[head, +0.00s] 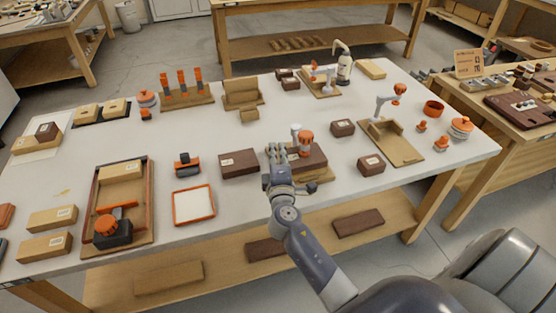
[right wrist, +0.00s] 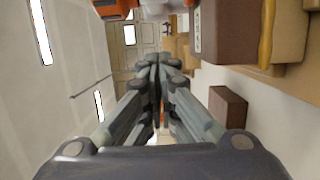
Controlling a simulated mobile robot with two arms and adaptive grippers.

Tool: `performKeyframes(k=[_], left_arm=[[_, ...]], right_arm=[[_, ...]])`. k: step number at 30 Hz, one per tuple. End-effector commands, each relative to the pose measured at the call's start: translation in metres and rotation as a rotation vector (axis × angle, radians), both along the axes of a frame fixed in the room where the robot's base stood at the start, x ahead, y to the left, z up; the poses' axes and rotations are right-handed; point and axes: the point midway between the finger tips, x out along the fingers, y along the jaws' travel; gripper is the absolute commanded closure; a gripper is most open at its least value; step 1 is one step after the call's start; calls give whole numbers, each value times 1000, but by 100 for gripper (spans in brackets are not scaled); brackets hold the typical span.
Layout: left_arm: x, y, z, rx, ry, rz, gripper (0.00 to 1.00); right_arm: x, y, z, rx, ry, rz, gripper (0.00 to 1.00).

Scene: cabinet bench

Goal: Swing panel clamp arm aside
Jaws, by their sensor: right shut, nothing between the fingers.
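A clamp with a pale arm and an orange knob (head: 306,139) stands on a dark brown block (head: 316,160), which lies on a tan wooden base (head: 318,178). My right gripper (head: 277,152) is at the left end of this block, left of the knob. It is shut and empty, and partly covers the block. In the right wrist view its closed fingers (right wrist: 156,65) point up the picture. An orange part (right wrist: 112,8) and a dark brown block (right wrist: 226,32) show at the top there. Whether the fingers touch the clamp arm, I cannot tell. My left gripper is not in view.
Another clamp with an orange knob (head: 400,88) stands on a wooden fixture (head: 408,153) to the right. Dark brown blocks (head: 239,163) (head: 371,165) flank the workpiece. A framed wooden tray (head: 89,205) is at the left.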

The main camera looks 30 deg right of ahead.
Motion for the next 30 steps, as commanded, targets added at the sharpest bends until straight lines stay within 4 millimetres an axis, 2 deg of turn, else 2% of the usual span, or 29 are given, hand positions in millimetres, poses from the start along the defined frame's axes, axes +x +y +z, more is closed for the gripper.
performKeyframes(k=[1,3,9,30], left_arm=[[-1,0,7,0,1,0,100],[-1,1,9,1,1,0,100],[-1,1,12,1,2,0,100],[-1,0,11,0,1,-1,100]], right_arm=[[-5,-12,2,-6,5,-3,100],[-8,-21,1,-4,5,-3,100],[-11,-34,-1,-2,3,-1,100],[-15,-39,-1,-2,3,52,100]])
